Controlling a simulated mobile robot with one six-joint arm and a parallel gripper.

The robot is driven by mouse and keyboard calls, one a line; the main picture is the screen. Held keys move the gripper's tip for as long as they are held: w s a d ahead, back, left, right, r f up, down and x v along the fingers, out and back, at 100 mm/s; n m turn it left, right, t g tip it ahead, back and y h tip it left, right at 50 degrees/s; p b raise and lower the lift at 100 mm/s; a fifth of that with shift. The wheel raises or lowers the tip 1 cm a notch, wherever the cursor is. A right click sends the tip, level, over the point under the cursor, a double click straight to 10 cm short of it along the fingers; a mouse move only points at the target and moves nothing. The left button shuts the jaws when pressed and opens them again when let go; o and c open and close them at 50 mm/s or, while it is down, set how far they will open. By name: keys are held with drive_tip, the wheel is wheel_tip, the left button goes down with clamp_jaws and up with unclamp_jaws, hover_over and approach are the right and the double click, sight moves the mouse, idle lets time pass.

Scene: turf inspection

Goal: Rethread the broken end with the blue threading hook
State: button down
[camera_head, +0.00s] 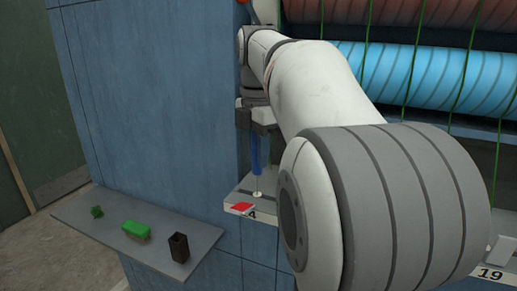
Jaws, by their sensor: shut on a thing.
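My gripper (257,128) is at the upper middle, beside the blue cabinet's right edge. It is shut on the blue threading hook (256,155), which hangs down from the jaws. The lower end of the hook is just above or at a small whitish fitting (258,195) on a grey ledge; I cannot tell if they touch. Several green yarn lines (416,60) run down in front of the rollers at right. A broken yarn end cannot be made out. My arm covers much of the middle and right.
A grey shelf (175,262) at lower left holds a green block (135,230), a small green piece (97,211) and a dark open holder (179,247). The ledge (240,210) bears a red tag (243,208).

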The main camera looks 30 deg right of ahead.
drive_tip(key=shift+r+p, duration=1.9)
drive_tip(key=shift+r, duration=0.35)
drive_tip(key=shift+r+p, duration=0.4)
drive_tip(key=shift+r, duration=0.7)
